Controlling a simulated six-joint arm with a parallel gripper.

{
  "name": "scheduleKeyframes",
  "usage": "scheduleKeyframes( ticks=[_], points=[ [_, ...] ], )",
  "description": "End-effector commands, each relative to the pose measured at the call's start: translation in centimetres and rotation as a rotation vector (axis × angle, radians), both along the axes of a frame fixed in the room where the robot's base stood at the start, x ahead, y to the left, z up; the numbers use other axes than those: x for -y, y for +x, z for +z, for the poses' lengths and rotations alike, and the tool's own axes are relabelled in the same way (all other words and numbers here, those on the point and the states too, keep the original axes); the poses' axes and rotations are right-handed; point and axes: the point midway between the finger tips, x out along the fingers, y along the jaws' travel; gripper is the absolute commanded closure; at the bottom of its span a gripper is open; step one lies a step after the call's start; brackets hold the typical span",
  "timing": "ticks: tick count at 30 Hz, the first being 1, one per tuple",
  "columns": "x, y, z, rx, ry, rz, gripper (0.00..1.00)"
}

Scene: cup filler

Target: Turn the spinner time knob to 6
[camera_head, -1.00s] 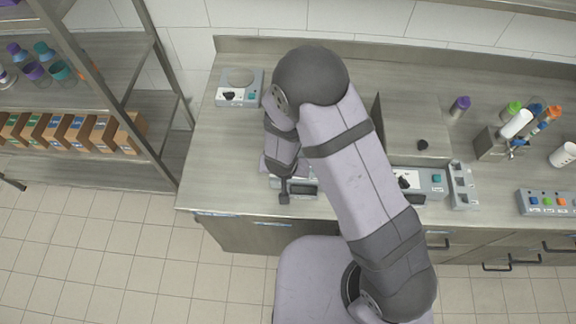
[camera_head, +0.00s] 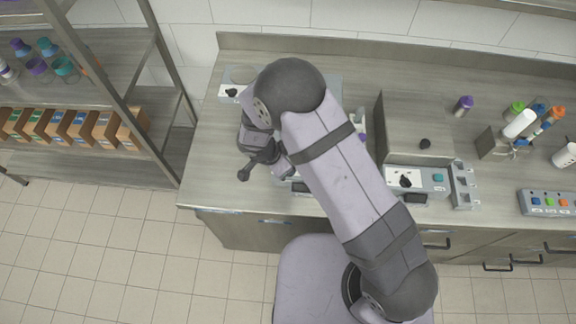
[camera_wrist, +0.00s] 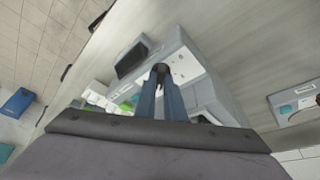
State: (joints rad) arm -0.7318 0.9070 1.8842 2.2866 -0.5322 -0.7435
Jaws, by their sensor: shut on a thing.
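In the wrist view my gripper (camera_wrist: 162,82) is shut on a small black knob (camera_wrist: 161,69). The knob is on the white panel of a grey device (camera_wrist: 184,62), taken to be the spinner. A dark display (camera_wrist: 131,60) is on this device beside the knob. The knob's pointer and the scale numbers cannot be read. In the head view my arm covers most of this device, with only a part of its front (camera_head: 300,187) showing. My fingertips are hidden there too.
A grey device with a black knob (camera_head: 232,92) stands at the back left. Another (camera_head: 415,180) stands to the right, beside a grey rack (camera_head: 463,185). Bottles and a button box (camera_head: 548,203) are farther right. The left counter (camera_head: 205,160) is clear.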

Motion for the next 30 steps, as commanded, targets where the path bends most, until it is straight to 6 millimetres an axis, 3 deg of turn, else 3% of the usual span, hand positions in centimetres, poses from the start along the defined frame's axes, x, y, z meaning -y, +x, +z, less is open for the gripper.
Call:
scheduleKeyframes(
  ticks=[18, 30],
  points=[
    [-0.21, 0.67, 0.17, 0.005, 0.004, -0.541, 1.0],
    [-0.21, 0.73, 0.18, 0.005, 0.003, -0.692, 1.0]
  ],
)
